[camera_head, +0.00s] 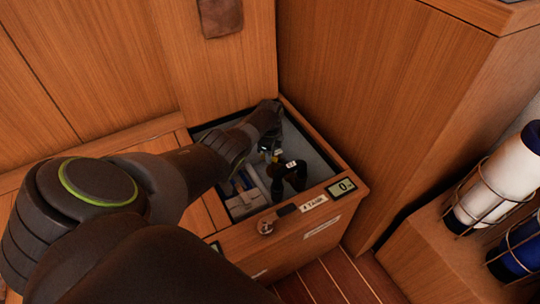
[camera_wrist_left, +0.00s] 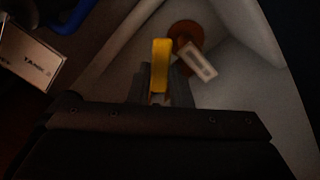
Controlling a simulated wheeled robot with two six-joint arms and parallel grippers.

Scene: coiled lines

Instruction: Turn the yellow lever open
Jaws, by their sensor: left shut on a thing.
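The yellow lever (camera_wrist_left: 160,57) stands upright in the picture in the left wrist view. My left gripper (camera_wrist_left: 160,88) is shut on it, with the dark fingers on either side of the yellow bar. In the head view my left arm reaches down into an open compartment (camera_head: 328,170) in the wooden bench. The hand there largely hides the lever, and I cannot make out its angle. An orange-brown round part with a pale tag (camera_wrist_left: 196,62) is just right of the lever in the wrist view. My right gripper is in neither view.
Dark pipework (camera_head: 290,176) stands inside the compartment. Its front rim carries a small display (camera_head: 341,187) and a "TANK" label (camera_head: 314,203). A tall wooden panel (camera_head: 380,90) rises close on the right. Racked white (camera_head: 500,175) and blue cylinders stand further right.

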